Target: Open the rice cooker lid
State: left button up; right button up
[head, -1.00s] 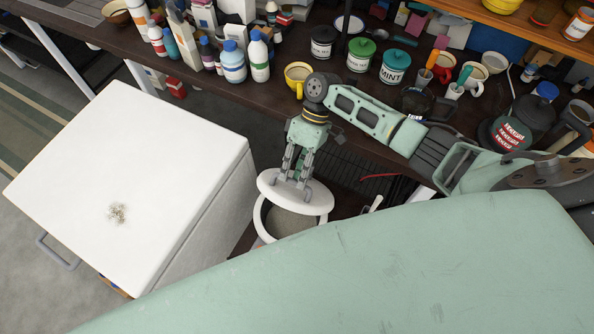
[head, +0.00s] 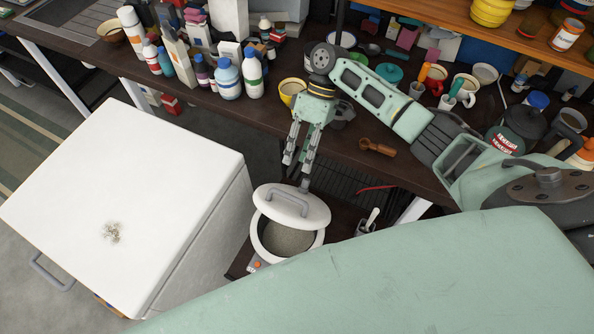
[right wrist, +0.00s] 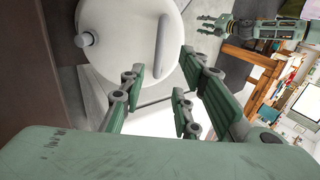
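The white rice cooker (head: 256,240) stands on a low dark surface to the right of the white cabinet. Its white lid (head: 318,212) is tilted up at the back, with the grey handle showing and the pot's grey interior exposed. My right gripper (head: 297,164) hangs just behind and above the lid's upper edge, fingers apart and empty; touching cannot be told. In the right wrist view the lid (right wrist: 115,45) and its handle lie beyond the open fingers (right wrist: 160,95). My left gripper (right wrist: 207,25) shows small there, fingers apart and empty; it is outside the head view.
A white cabinet (head: 120,190) stands at the left. A dark counter (head: 345,140) behind carries bottles (head: 228,78), mugs (head: 464,88), a yellow cup (head: 292,90) and a dark kettle (head: 518,128). A small container with a white-handled utensil (head: 367,226) is right of the cooker.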

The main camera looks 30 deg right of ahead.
aim_at(274, 211)
jog(key=shift+v, duration=0.95)
jog(key=shift+c, duration=0.5)
